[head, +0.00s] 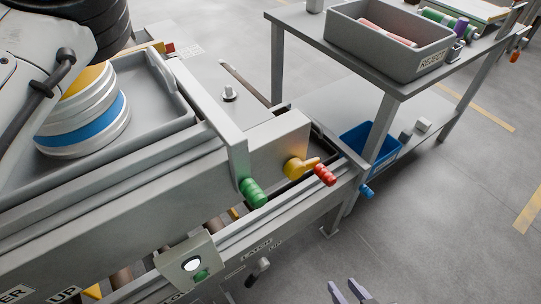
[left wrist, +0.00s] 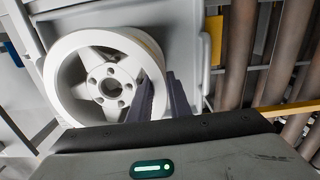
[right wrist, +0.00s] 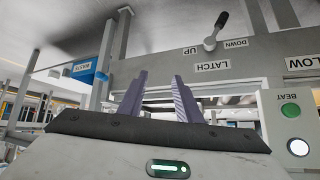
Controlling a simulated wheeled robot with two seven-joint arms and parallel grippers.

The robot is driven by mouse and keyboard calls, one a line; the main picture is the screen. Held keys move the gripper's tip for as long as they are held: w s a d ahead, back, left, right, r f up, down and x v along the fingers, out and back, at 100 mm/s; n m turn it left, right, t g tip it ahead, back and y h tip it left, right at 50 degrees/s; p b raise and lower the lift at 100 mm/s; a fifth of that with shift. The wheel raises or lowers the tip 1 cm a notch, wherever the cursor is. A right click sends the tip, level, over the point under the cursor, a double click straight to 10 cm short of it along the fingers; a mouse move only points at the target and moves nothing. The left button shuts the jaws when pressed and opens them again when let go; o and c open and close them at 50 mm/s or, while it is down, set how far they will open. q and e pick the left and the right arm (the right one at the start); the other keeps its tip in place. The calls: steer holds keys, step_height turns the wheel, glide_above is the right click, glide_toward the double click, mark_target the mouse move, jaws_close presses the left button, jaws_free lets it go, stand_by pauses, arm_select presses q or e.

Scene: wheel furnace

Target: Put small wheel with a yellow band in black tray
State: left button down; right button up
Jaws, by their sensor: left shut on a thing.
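Pale wheels (head: 112,130) show at the left of the head view, in a grey tray (head: 172,92). A blue band shows low on them and a yellow band (head: 86,79) above, partly hidden by my left arm. In the left wrist view, a white spoked wheel (left wrist: 75,75) faces me; its band is hidden. My left gripper (left wrist: 160,92) is shut on this wheel at its right rim. My right gripper (head: 348,291) is open and empty at the bottom of the head view; it also shows in the right wrist view (right wrist: 158,88).
Black tyres (head: 92,22) are at upper left. A cart holds a grey REJECT bin (head: 395,62) above and a blue bin (head: 352,138) below. Floor at right is clear.

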arm_select(q)
steer(key=shift+r, duration=0.15)
arm_select(e)
steer(key=shift+r, duration=0.1)
arm_select(q)
steer(key=shift+r+p, duration=0.6)
steer(key=shift+p, duration=0.05)
steer(key=shift+r+p, duration=1.25)
steer(key=shift+r, duration=0.05)
steer(key=shift+r+p, duration=0.5)
steer(key=shift+r, duration=0.05)
steer(key=shift+r+p, duration=0.5)
steer(key=shift+r, duration=0.05)
steer(key=shift+r+p, duration=0.35)
arm_select(e)
steer(key=r, duration=0.1)
steer(key=d+r, duration=0.1)
steer(key=s+r, duration=0.1)
steer(key=shift+s+d+r, duration=0.1)
steer(key=shift+d, duration=0.25)
